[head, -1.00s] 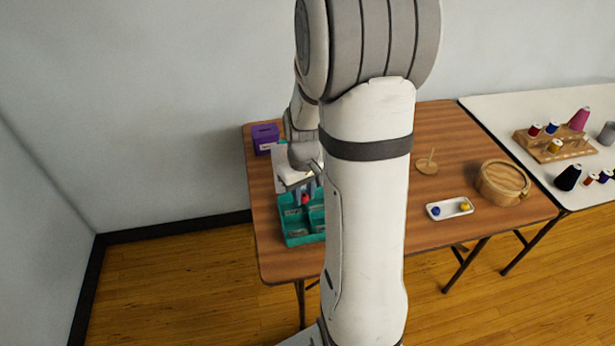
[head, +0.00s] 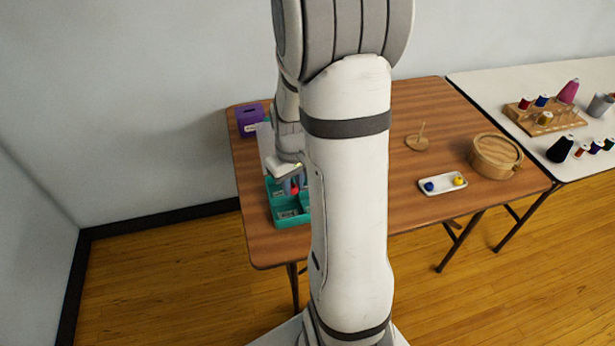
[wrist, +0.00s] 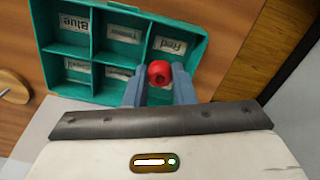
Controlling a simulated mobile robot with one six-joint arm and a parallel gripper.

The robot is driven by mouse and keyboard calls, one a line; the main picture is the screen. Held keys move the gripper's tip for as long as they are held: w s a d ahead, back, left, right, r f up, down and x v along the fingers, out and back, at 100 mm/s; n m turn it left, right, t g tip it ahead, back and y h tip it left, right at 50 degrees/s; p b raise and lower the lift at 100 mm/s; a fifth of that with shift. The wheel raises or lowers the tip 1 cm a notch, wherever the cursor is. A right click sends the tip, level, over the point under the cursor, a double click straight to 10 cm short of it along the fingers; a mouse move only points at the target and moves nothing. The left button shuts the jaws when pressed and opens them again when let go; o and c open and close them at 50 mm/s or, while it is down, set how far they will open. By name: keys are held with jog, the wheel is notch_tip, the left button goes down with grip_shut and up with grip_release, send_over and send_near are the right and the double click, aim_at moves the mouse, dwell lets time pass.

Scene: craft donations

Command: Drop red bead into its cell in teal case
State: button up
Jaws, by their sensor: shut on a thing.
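My gripper (wrist: 159,90) is shut on the red bead (wrist: 159,73), which sits between the two fingertips. In the head view the red bead (head: 294,189) shows below my gripper, over the teal case (head: 292,222). In the wrist view the teal case (wrist: 90,44) has several cells with white labels; a "Blue" label, one that seems to read "Yellow" and one that seems to read "Red" (wrist: 170,45) lie along the far row. The bead appears over the near right cell, just below the "Red" cell in the picture. Its height above the case is hard to tell.
A purple box (head: 250,120) stands behind the case. A white tray (head: 442,186) with a blue and a yellow bead, a round wooden box (head: 495,156) and a wooden peg stand (head: 416,141) are to the right. My arm hides the table's middle.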

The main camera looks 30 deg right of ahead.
jog(key=o, duration=1)
jog(key=shift+o, duration=0.2)
notch_tip(320, 180, up, 8)
jog(key=s+a+r+t, duration=0.1)
jog(key=s+a+r, duration=0.3)
jog(key=s+a, duration=0.2)
jog(key=s+a+r+t+p, duration=0.1)
jog(key=s+a+r, duration=0.3)
jog(key=s+a, duration=0.1)
jog(key=shift+s+a+m+t, duration=0.3)
jog(key=shift+s+a, duration=0.05)
jog(key=shift+s, duration=0.3)
